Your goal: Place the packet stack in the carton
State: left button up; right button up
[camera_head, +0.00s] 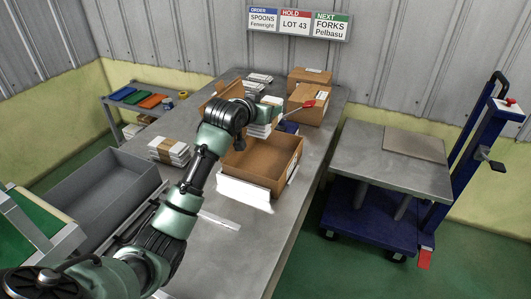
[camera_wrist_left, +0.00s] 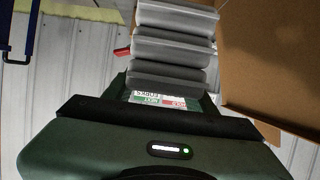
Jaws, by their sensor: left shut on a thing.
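My left gripper (camera_head: 266,108) is over the far side of the open brown carton (camera_head: 262,160). It is shut on a packet stack (camera_head: 260,130), which hangs below it near the carton's far wall. I cannot tell whether the stack is above, behind or inside the carton. In the left wrist view, the stack (camera_wrist_left: 174,45) shows as several grey-white layers in front of the gripper body (camera_wrist_left: 155,140). Brown cardboard (camera_wrist_left: 268,60) stands close on the right there; the fingertips are partly hidden. My right gripper is in neither view.
Another packet stack (camera_head: 169,151) with a brown band lies left on the metal table (camera_head: 235,255). Closed cartons (camera_head: 308,94) and a red-handled tool (camera_head: 309,103) are at the back. A grey bin (camera_head: 105,190) stands left, a blue lift cart (camera_head: 385,215) right.

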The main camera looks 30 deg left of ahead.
pick_arm(q)
notch_tip(320, 180, down, 16)
jog(key=shift+f, duration=0.15)
jog(key=shift+f, duration=0.1)
dwell(0.3)
jog(key=o, duration=1.5)
jog(key=shift+s, duration=0.1)
jog(key=v, duration=1.1)
jog(key=shift+s+r, duration=0.3)
jog(key=shift+r, duration=0.05)
